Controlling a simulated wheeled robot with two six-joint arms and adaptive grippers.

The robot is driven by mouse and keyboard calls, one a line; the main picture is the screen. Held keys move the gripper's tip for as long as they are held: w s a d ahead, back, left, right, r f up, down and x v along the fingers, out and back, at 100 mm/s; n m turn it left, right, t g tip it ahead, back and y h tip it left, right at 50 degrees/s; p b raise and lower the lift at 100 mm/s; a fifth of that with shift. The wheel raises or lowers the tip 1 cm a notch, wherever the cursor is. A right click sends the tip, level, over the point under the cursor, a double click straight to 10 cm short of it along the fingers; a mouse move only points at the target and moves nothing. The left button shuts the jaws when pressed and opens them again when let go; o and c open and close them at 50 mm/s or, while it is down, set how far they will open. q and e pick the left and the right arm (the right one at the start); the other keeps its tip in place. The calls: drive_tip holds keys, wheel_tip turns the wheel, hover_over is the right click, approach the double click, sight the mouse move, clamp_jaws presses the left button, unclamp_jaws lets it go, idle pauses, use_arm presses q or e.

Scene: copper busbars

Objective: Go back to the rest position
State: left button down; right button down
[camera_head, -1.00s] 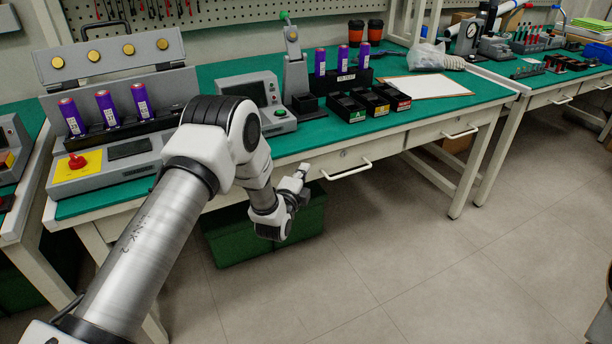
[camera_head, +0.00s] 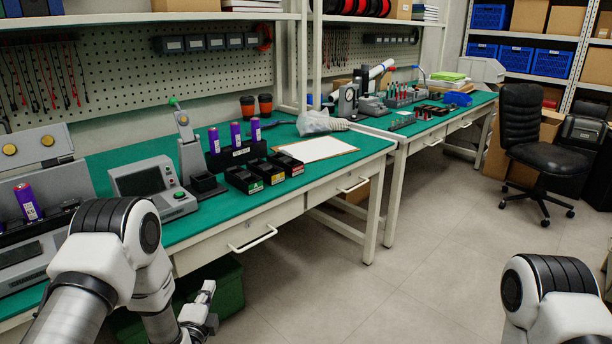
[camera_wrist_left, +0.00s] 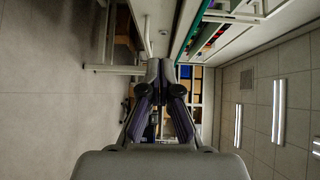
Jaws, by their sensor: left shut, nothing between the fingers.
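My left arm comes in from the lower left of the head view. Its gripper (camera_head: 206,297) points up and hangs in front of the near workbench, beside the green bin under it. In the left wrist view my left gripper (camera_wrist_left: 161,68) has its fingertips together with nothing between them. Part of my right arm (camera_head: 552,290) shows at the lower right of the head view; its gripper is out of the picture.
The near workbench (camera_head: 330,176) has a drawer handle (camera_head: 252,239) close to my left gripper. A green bin (camera_head: 229,285) stands under it. A black office chair (camera_head: 530,140) stands at the right. The floor (camera_head: 400,290) between my arms is clear.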

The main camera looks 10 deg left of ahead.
use_arm(q)
drive_tip(key=s+d+f+n+g+h, duration=0.1)
drive_tip(key=s+d+f+n+g, duration=0.15)
drive_tip(key=s+f+g, duration=0.55)
drive_tip(key=s+d+f+n+g, duration=0.1)
drive_tip(key=s+f+n, duration=0.35)
drive_tip(key=s, duration=0.75)
drive_tip(key=s+d+f+n+g+h, duration=0.1)
drive_tip(key=s+d+f+n+g, duration=0.15)
drive_tip(key=s+f+g, duration=0.55)
drive_tip(key=s+n, duration=0.8)
drive_tip(key=s, duration=0.2)
wheel_tip(320, 180, up, 19)
drive_tip(key=p, duration=1.8)
drive_tip(key=shift+w+g+p, duration=0.3)
drive_tip(key=shift+w, duration=0.1)
drive_tip(key=shift+a, duration=0.1)
